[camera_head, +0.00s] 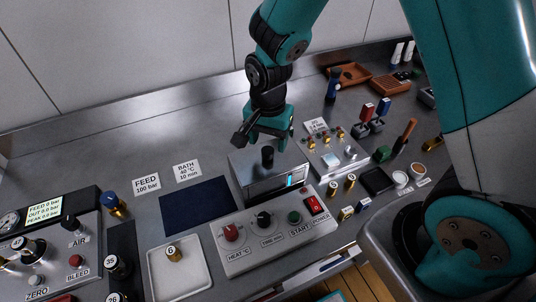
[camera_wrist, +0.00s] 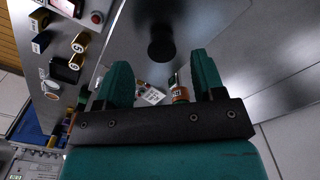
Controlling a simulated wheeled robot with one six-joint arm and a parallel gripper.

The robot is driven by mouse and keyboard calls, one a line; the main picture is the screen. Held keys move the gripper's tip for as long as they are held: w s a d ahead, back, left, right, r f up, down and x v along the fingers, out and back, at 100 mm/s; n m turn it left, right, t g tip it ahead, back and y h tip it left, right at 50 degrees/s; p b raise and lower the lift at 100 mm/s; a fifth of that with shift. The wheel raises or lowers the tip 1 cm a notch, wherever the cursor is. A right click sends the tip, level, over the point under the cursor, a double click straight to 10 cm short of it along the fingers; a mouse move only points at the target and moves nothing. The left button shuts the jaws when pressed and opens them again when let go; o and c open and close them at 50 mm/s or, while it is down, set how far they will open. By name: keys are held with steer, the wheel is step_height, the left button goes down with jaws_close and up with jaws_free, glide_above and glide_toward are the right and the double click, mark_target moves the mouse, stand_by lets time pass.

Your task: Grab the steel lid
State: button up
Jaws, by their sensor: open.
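The steel lid (camera_head: 245,158) lies on top of the steel bath box (camera_head: 280,184) in the middle of the bench, with a black knob (camera_head: 267,156) standing up from it. In the wrist view the lid's knob (camera_wrist: 161,46) shows between and just beyond my fingertips, over a shiny steel surface. My gripper (camera_head: 263,142) is open and empty, just above the lid. Its fingers (camera_wrist: 160,70) stand on either side of the knob's line and do not visibly touch it. My gripper partly covers the lid's back edge in the head view.
A control box (camera_head: 275,232) with knobs and a red switch stands in front of the bath. A dark blue mat (camera_head: 197,207) lies clear on its left. A steel valve panel (camera_head: 334,153) is close on the right. A white tray (camera_head: 180,280) holds a brass piece.

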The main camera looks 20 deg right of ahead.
mark_target(268, 150)
steer(key=shift+w+f+p, duration=0.1)
steer(key=shift+f+p, duration=0.75)
steer(key=shift+f, duration=1.4)
steer(key=c, duration=1.1)
